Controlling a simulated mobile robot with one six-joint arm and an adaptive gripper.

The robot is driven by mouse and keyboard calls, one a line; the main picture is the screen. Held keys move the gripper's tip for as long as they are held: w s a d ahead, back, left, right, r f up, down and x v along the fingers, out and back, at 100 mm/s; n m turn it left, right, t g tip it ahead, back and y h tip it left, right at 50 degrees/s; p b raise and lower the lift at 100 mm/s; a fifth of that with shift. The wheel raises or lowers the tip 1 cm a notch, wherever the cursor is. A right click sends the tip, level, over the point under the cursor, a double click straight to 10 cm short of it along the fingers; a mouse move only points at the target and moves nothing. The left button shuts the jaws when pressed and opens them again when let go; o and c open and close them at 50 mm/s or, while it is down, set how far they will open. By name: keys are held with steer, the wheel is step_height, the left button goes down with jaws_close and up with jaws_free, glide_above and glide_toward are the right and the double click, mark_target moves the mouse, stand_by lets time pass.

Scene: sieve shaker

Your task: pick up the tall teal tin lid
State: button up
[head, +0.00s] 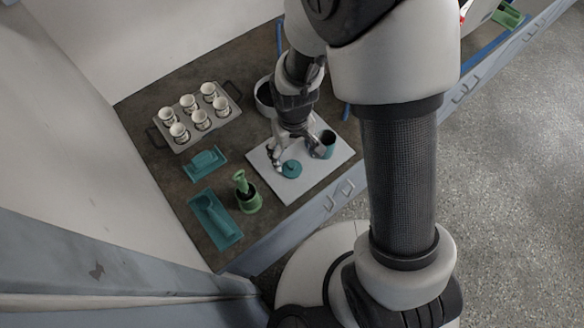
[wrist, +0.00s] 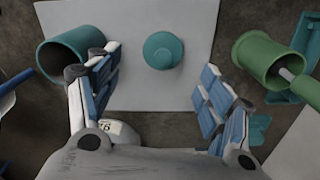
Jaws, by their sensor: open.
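The teal lid (head: 291,170) is a small round disc with a raised knob, lying on a white board. In the wrist view the lid (wrist: 163,50) shows whole at upper centre, a little beyond and between the fingertips. My gripper (head: 297,157) is open and empty, with its fingers spread above the board. In the wrist view my gripper (wrist: 157,68) has a wide gap between its blue-padded fingers, and neither touches the lid. An open teal tin (head: 327,146) stands on the board to the right of the lid; in the wrist view this tin (wrist: 75,55) is by the left finger.
The white board (head: 262,160) has bare room around the lid. A green mortar (head: 248,203) with a pestle, teal trays (head: 214,220) and a tray of several cups (head: 223,118) stand to the left. A dark-filled bowl (head: 263,97) is behind my gripper.

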mark_target(292, 165)
steer(key=f+b, duration=0.1)
steer(key=f, duration=0.2)
steer(key=f+b, duration=0.1)
steer(key=f, duration=0.3)
steer(key=shift+s+a+f+b, duration=0.1)
steer(key=shift+a+f+b, duration=0.1)
steer(key=shift+b, duration=0.2)
steer(key=shift+r, duration=0.1)
steer(key=c, duration=1)
